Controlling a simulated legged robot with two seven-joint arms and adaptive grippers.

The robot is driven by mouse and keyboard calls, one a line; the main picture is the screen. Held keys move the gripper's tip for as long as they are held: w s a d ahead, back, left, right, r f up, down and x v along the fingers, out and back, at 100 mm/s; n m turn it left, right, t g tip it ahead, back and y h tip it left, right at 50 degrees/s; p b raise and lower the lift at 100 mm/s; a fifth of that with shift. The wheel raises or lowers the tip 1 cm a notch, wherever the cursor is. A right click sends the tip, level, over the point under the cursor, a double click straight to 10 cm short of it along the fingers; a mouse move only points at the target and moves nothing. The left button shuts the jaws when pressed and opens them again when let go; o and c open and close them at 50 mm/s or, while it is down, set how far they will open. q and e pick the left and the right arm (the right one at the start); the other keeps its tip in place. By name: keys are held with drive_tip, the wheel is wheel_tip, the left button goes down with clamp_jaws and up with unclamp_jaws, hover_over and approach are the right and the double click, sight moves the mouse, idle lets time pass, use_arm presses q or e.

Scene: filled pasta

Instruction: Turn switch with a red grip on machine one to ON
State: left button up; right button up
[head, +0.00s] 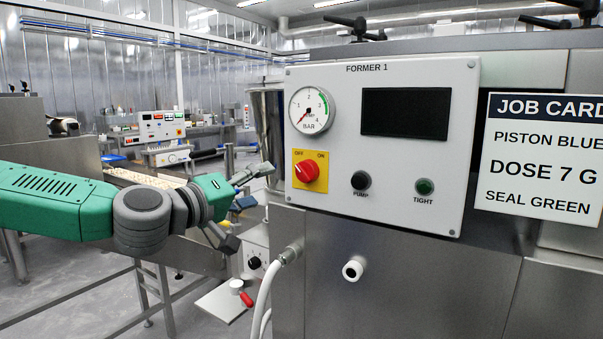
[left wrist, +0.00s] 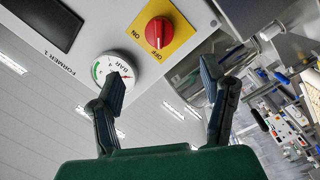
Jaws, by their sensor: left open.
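The switch with a red grip (head: 307,172) sits on a yellow plate with OFF at its upper left and ON at its upper right, on the white panel (head: 380,140) labelled FORMER 1. Its grip appears turned toward OFF. It also shows in the left wrist view (left wrist: 158,32), beyond the fingers. My left gripper (head: 252,205) is open and empty, left of the panel and apart from the switch. In the left wrist view, its two fingers (left wrist: 163,80) are spread, with one overlapping the pressure gauge. My right gripper is not in view.
The panel also carries a pressure gauge (head: 311,110), a dark screen (head: 406,113), a black PUMP knob (head: 360,180) and a green TIGHT button (head: 424,187). A job card (head: 540,155) is at the right. A white hose (head: 272,285) runs below the panel.

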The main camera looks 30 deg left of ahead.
sight(300, 175)
use_arm(q)
drive_tip(key=w+d, duration=0.1)
drive_tip(key=w, duration=0.8)
drive_tip(key=w+d, duration=0.1)
drive_tip(key=w, duration=0.3)
drive_tip(key=shift+w+d+f, duration=0.1)
drive_tip(key=shift+w+d, duration=0.15)
drive_tip(key=shift+d, duration=0.05)
drive_tip(key=shift+c, duration=0.3)
drive_tip(key=c, duration=1.1)
